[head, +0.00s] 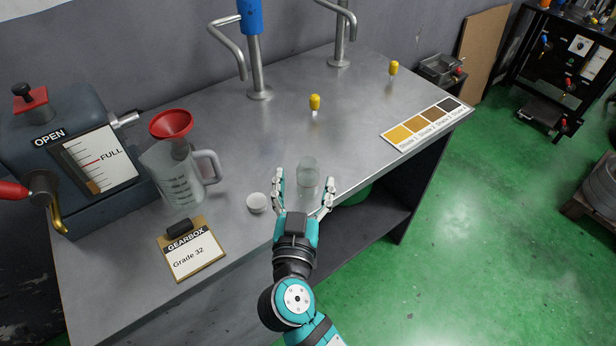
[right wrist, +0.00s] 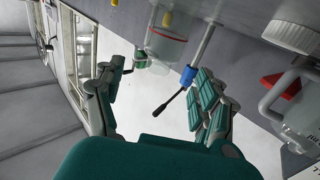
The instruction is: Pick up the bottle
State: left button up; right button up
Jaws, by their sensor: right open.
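The bottle (head: 308,171) is a small clear open jar standing upright near the front edge of the metal workbench (head: 350,110). In the right wrist view the bottle (right wrist: 166,44) shows at the top with a red line around it. My right gripper (head: 304,184) is open, with its two fingers at the left and right of the bottle in the head view. In the right wrist view the space between the fingers (right wrist: 158,88) looks empty, with the bottle beyond the fingertips. A white cap (head: 257,203) lies on the bench left of the gripper. My left gripper is out of view.
A measuring jug (head: 180,178) with a red funnel (head: 171,123) and a Gearbox clipboard (head: 190,250) stand left. Two yellow-topped droppers (head: 314,103) and a grade colour card (head: 422,124) are farther back. Taps (head: 256,65) rise behind.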

aim_at(307, 171)
jog(key=shift+w+d+r, duration=0.1)
jog(key=shift+w+d, duration=0.1)
jog(key=shift+w, duration=1.2)
jog(key=shift+w+d+r, duration=0.1)
jog(key=shift+w+d, duration=0.05)
jog(key=shift+w, duration=1.2)
jog(key=shift+s, duration=0.1)
grip_shut()
jog(key=shift+f, duration=0.1)
